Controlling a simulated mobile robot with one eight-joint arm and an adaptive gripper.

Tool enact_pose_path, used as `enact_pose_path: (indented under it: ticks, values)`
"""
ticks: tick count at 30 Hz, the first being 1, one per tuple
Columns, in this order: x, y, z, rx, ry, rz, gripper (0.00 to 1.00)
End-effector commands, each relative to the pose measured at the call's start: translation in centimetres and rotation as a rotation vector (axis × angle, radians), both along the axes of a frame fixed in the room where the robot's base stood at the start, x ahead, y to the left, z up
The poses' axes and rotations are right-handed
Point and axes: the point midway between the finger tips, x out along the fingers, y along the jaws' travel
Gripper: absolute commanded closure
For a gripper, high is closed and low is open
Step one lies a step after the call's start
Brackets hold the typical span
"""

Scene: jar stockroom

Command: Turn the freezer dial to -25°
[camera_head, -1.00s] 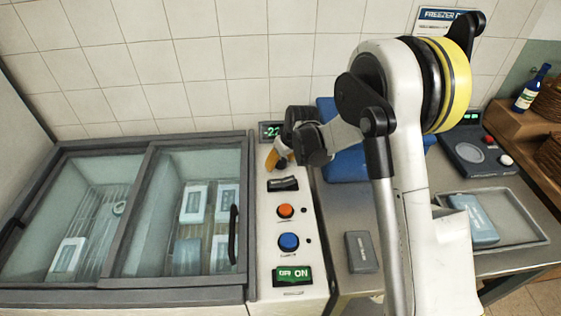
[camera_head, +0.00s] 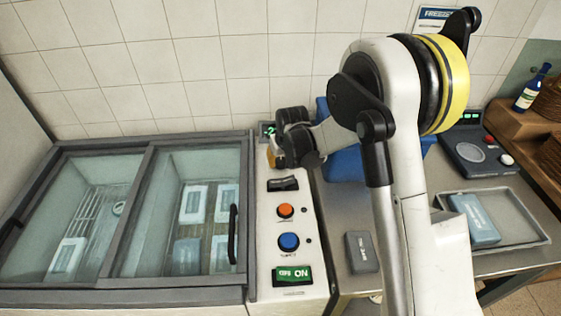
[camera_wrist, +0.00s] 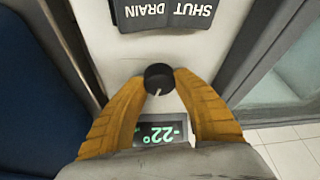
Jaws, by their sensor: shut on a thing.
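The freezer dial (camera_wrist: 159,78) is a small black knob with a white pointer line, seen in the wrist view on the white control panel. The yellow-orange fingers of my gripper (camera_wrist: 160,82) are closed around its two sides. A green display (camera_wrist: 158,133) beside it reads -22°, upside down in the wrist view. In the head view my gripper (camera_head: 273,157) is at the far end of the control panel (camera_head: 305,242). It hides the dial there, and my wrist covers most of the display (camera_head: 268,131).
A black SHUT/DRAIN rocker (camera_wrist: 165,14), an orange button (camera_head: 285,211), a blue button (camera_head: 288,242) and a green ON switch (camera_head: 291,276) line the panel. The glass-topped freezer (camera_head: 125,215) is at left. A steel counter with a grey box (camera_head: 361,252) is at right.

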Motion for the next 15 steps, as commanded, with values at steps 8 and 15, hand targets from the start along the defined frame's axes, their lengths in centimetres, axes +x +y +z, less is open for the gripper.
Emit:
enact_pose_path:
  ticks: [8, 15]
  values:
    - [0.02, 0.1, -0.1, 0.0, -0.001, -0.259, 0.96]
    - [0.02, 0.06, -0.07, -0.001, 0.0, -0.475, 0.96]
